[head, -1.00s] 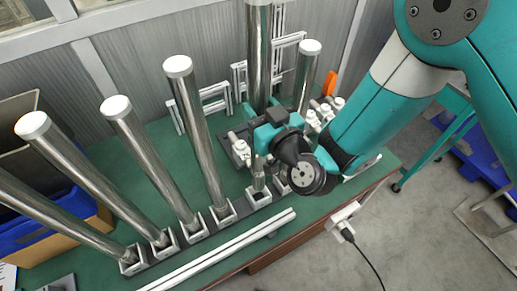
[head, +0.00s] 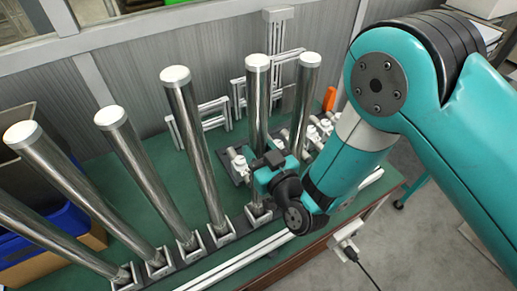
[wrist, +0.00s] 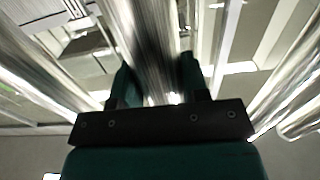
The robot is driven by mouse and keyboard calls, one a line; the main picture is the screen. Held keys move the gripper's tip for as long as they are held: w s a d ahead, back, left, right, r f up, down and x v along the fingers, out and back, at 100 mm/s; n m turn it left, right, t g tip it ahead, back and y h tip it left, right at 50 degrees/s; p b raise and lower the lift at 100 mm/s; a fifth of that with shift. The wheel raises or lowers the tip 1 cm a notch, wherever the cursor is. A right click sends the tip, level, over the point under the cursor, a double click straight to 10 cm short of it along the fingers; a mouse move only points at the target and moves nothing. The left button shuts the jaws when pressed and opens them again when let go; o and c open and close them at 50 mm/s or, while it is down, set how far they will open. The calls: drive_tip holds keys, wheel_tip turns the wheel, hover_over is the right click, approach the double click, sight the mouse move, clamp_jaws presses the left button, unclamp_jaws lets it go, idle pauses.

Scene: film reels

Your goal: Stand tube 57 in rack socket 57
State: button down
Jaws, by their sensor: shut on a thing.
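My gripper (head: 262,168) is shut around a shiny steel tube (head: 257,105) with a white top cap. The tube is upright, between a tall standing tube (head: 195,140) on its left and another (head: 304,95) on its right. Its lower end reaches the rack socket (head: 258,212) below my gripper and seems to be in it; the wrist partly covers this spot. In the wrist view the tube (wrist: 150,45) runs up between the two dark fingers. No numbers can be read on tube or socket.
Several capped tubes stand to the left in a row of square sockets (head: 190,246) on the green bench (head: 130,200). White rails (head: 245,258) lie along the front edge. Frames and small white fittings (head: 238,160) stand behind. A blue bin (head: 45,235) is at the left.

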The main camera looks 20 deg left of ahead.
drive_tip(key=c, duration=0.6)
unclamp_jaws()
drive_tip(key=shift+f, duration=0.15)
drive_tip(key=shift+r, duration=0.2)
drive_tip(key=shift+s+d+f, duration=0.15)
drive_tip(key=shift+s, duration=0.05)
drive_tip(key=b+v, duration=0.6)
drive_tip(key=v, duration=0.5)
drive_tip(key=w+d+r+m+g+h, duration=0.2)
drive_tip(key=w+d+r+g+h, duration=0.25)
drive_tip(key=d+r, duration=0.2)
drive_tip(key=s+d+r+g+h, duration=0.1)
drive_tip(key=s+d+r+g, duration=0.1)
drive_tip(key=s+d, duration=0.2)
drive_tip(key=s+d+r+g+h, duration=0.2)
drive_tip(key=s+d+r, duration=0.1)
drive_tip(key=s+d, duration=0.1)
drive_tip(key=s+d+r+m+g+h, duration=0.1)
drive_tip(key=s+d+r+g+h, duration=0.1)
drive_tip(key=d, duration=0.4)
drive_tip(key=shift+s+r+g, duration=0.3)
drive_tip(key=shift+s+r, duration=0.05)
drive_tip(key=shift+s, duration=0.2)
drive_tip(key=shift+s+r+g, duration=0.25)
drive_tip(key=shift+s+r, duration=0.1)
drive_tip(key=shift+s, duration=0.2)
